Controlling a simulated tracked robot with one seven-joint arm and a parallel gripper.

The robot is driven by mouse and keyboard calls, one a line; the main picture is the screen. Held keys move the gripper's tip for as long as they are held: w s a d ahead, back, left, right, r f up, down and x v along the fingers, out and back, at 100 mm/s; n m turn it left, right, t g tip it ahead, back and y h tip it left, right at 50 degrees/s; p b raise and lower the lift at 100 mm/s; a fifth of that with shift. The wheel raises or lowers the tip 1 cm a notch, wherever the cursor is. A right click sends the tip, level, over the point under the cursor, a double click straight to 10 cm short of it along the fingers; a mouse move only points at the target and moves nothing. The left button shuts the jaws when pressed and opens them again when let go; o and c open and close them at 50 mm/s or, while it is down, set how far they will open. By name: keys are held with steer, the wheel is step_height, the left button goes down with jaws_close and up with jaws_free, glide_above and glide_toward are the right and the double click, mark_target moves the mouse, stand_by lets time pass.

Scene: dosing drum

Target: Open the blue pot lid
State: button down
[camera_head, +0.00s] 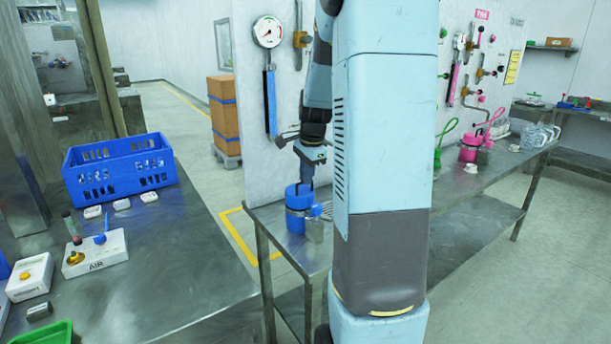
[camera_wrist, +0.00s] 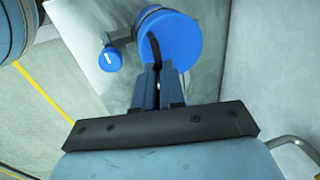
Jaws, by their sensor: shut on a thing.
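The blue pot (camera_head: 299,222) stands on the metal bench beside the white panel. Its round blue lid (camera_head: 299,195) is on top, and the lid fills the upper middle of the wrist view (camera_wrist: 182,40). My gripper (camera_head: 307,183) points down at the lid from above. In the wrist view its two fingers (camera_wrist: 158,68) are close together at the lid's near edge, shut on a dark, thin part of the lid, likely its handle. The fingers hide part of the lid. I cannot tell whether the lid is lifted at all.
A blue valve handle (camera_wrist: 110,59) sits beside the pot. A metal block (camera_head: 315,230) stands at the pot's right. A pink pot (camera_head: 469,148) stands further along the bench. A blue crate (camera_head: 120,168) and an AIR box (camera_head: 95,254) are on the left table.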

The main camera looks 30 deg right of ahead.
steer(key=shift+w+a+r, duration=0.1)
steer(key=shift+w+a, duration=0.1)
stand_by(0.7)
